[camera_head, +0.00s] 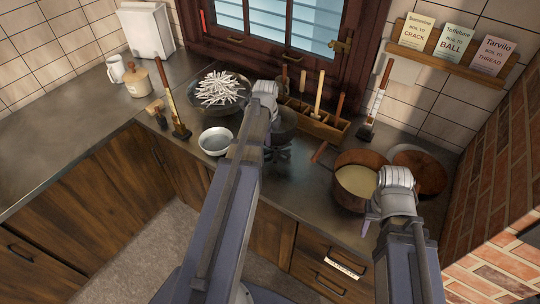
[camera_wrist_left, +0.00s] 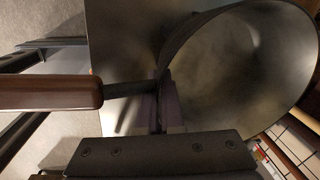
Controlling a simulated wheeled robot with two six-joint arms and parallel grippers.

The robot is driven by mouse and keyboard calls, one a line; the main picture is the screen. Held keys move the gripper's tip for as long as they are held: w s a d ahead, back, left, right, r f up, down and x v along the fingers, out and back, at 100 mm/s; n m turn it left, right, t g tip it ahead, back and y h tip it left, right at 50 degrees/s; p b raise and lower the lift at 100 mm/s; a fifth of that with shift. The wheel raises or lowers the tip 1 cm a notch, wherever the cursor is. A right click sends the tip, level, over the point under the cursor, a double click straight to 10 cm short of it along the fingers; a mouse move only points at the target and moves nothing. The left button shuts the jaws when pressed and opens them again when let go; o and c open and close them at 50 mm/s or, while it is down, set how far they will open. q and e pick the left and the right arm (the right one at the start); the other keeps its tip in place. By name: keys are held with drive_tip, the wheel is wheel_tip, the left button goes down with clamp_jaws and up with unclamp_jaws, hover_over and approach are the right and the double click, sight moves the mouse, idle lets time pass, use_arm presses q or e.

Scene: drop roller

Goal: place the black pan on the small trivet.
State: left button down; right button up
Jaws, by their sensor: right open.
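The black pan (camera_wrist_left: 245,75) fills the right of the left wrist view. Its brown wooden handle (camera_wrist_left: 50,92) points left. In the head view the pan (camera_head: 284,122) shows as a dark round shape partly behind my left arm. My left gripper (camera_wrist_left: 162,108) has its purple fingers closed around the metal neck where handle meets pan. Dark thin shapes (camera_head: 278,152) below the pan in the head view may be the small trivet or my fingers; I cannot tell. Whether the pan touches anything below is hidden. My right gripper (camera_head: 372,216) is open beside the copper pot (camera_head: 338,195).
The copper pot holds pale liquid. A copper pan (camera_head: 425,172) lies right of it. A dark bowl (camera_head: 240,104) of white sticks, a small metal bowl (camera_head: 215,140) and a wooden tool rack (camera_head: 318,124) stand nearby.

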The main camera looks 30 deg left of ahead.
use_arm(q)
drive_tip(key=shift+f+b, duration=3.7)
drive_tip(key=shift+f, duration=0.5)
use_arm(e)
drive_tip(key=shift+f, duration=4.2)
use_arm(q)
drive_tip(key=shift+f, duration=0.1)
use_arm(e)
drive_tip(key=shift+f, duration=0.1)
use_arm(q)
drive_tip(key=shift+f, duration=0.15)
use_arm(e)
drive_tip(key=shift+f, duration=0.15)
use_arm(q)
drive_tip(key=c, duration=1.1)
unclamp_jaws()
drive_tip(key=shift+o, duration=0.2)
wheel_tip(320, 180, up, 12)
drive_tip(key=s+p, duration=0.1)
drive_tip(key=p, duration=1.1)
drive_tip(key=shift+s+d+r, duration=0.15)
drive_tip(key=shift+r, duration=0.05)
use_arm(e)
wheel_tip(320, 180, up, 12)
drive_tip(key=shift+r, duration=0.2)
